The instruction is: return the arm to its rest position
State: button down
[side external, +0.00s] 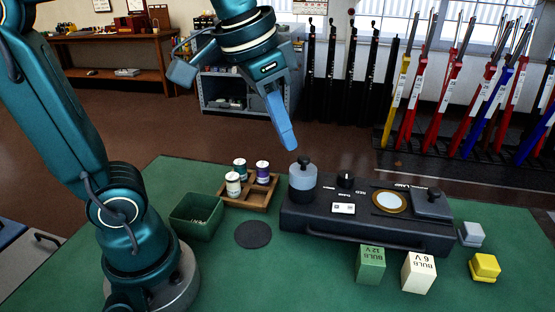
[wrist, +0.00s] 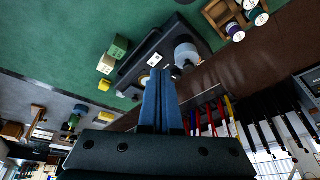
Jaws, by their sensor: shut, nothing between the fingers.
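My gripper (side external: 290,146) hangs in the air above the back left of the black lamp box, with its blue fingers shut and nothing between them. In the wrist view the gripper (wrist: 163,72) shows its two blue fingers side by side. The black lamp box (side external: 365,232) lies on the green table and also shows in the wrist view (wrist: 140,62). A grey cylinder with a dark knob (side external: 303,183) stands on the box's left end, below my fingertips and apart from them.
A wooden rack (side external: 262,196) with several spools, a green bin (side external: 195,222) and a dark disc (side external: 253,234) lie left of the box. Green (side external: 370,265) and cream (side external: 418,272) bulb boxes stand in front. Grey (side external: 471,234) and yellow (side external: 485,267) blocks lie right. Levers (side external: 455,85) stand behind.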

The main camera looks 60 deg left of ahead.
jog(key=s+f+n+t, duration=0.1)
jog(key=s+f, duration=0.5)
jog(key=f, duration=0.1)
jog(key=shift+s+a+n, duration=0.15)
jog(key=shift+s+n, duration=0.2)
jog(key=shift+n, duration=0.05)
